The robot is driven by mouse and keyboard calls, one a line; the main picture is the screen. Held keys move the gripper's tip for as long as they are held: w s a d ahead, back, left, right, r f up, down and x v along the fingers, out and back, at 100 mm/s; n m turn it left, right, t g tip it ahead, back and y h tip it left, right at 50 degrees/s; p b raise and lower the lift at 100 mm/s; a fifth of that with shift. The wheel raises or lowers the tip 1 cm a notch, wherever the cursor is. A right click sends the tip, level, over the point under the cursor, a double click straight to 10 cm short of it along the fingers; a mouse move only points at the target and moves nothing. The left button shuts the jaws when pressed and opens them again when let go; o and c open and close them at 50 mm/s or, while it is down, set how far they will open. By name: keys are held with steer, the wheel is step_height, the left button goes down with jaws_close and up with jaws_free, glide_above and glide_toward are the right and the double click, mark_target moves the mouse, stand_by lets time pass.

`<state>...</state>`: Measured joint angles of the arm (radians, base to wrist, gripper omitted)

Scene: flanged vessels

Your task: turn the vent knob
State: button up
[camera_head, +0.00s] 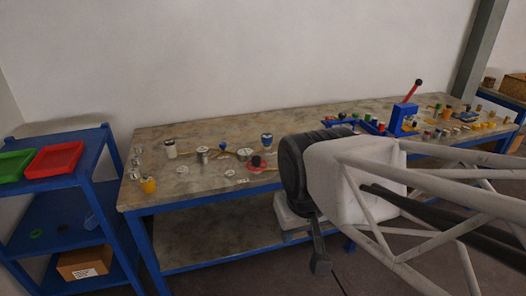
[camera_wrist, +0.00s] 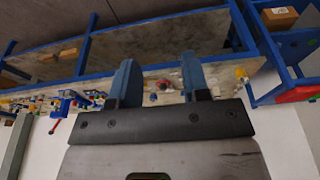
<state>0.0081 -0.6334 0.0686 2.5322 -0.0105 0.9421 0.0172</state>
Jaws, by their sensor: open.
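A dark round knob (camera_head: 256,160) stands on a red base on the workbench (camera_head: 150,206), just left of my arm in the head view. A red and dark fitting, likely the same one, shows between my fingers in the wrist view (camera_wrist: 163,85). I cannot tell for certain that it is the vent knob; a blue-topped fitting (camera_head: 267,138) stands behind it. My gripper (camera_wrist: 158,65) has its two blue fingers apart with nothing between them. It appears apart from the bench, with the fitting beyond it. In the head view my arm hides part of the bench.
Metal vessels (camera_head: 203,153) and small flanges stand on the left half of the bench. A blue fixture with a red lever (camera_head: 411,92) and several small coloured parts crowd the right. A blue shelf with a red tray (camera_head: 54,159) and green tray (camera_head: 15,165) stands left.

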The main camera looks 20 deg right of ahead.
steer(key=o, duration=0.4)
steer(key=w+d+n+g, duration=0.15)
steer(key=w+d, duration=0.25)
steer(key=w, duration=1.2)
steer(key=w+d+n, duration=0.3)
steer(key=w, duration=1.3)
steer(key=w+d+f+n, duration=0.1)
steer(key=w+d+f, duration=0.3)
steer(key=w, duration=0.5)
steer(key=w+d+f+n, duration=0.2)
steer(key=w+d+f, duration=0.3)
steer(key=w+f, duration=0.4)
steer(key=w+d+f+n+g, duration=0.1)
steer(key=w+d+f, duration=0.3)
steer(key=w, duration=0.6)
steer(key=shift+w+d+f+n, duration=0.1)
steer(key=shift+d+f+n, duration=0.05)
steer(key=shift+f, duration=0.45)
steer(key=shift+d+f+n, duration=0.1)
steer(key=shift+d+f, duration=0.05)
steer(key=shift+f, duration=0.45)
steer(key=shift+w+d+f, duration=0.25)
steer(key=shift+w+f, duration=0.15)
steer(key=shift+f, duration=0.2)
